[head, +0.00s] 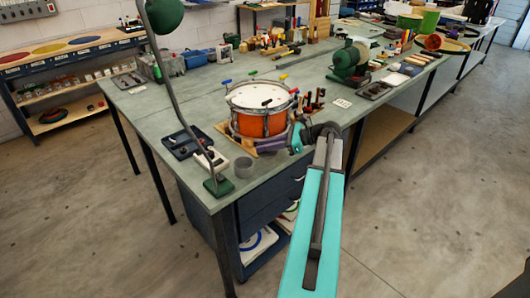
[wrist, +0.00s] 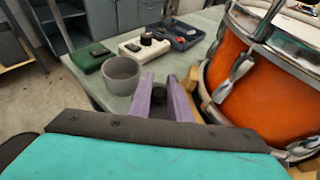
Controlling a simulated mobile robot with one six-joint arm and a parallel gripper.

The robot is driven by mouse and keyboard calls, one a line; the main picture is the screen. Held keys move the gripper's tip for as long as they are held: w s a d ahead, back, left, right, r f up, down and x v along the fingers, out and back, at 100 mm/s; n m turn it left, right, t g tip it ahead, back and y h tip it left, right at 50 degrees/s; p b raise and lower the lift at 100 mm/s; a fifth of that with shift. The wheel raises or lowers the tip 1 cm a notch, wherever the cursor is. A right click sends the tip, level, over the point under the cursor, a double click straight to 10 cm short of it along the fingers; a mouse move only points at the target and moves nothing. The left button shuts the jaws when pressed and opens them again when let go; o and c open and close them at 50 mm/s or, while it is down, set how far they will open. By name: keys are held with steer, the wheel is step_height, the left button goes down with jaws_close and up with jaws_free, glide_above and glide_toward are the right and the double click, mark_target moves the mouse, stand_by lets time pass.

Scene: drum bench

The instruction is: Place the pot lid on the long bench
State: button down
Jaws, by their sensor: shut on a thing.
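My gripper (head: 297,138) has purple fingers and is at the near edge of the long bench (head: 190,98), just right of the orange drum. In the wrist view the fingers (wrist: 160,98) are close together with a small dark round piece (wrist: 158,94) between them. It looks like the pot lid or its knob; the rest of it is hidden or too small to tell. A grey open pot (wrist: 122,75) stands on the bench to the left of the fingers; it also shows in the head view (head: 243,167).
The orange drum (head: 262,122) stands close beside my gripper. A green grinder (head: 349,62) is farther back. Bare bench top lies left of the drum.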

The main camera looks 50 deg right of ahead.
mark_target(266, 153)
steer(key=shift+w+f, duration=0.1)
stand_by(0.3)
steer(key=shift+f+p, duration=0.4)
steer(key=shift+f, duration=1.3)
steer(key=shift+f, duration=0.35)
steer(key=c, duration=1.6)
jaws_free()
steer(key=shift+c, duration=0.2)
steer(key=shift+d+r, duration=0.1)
steer(key=shift+r, duration=0.3)
steer(key=b+v, duration=0.2)
steer(key=v, duration=1)
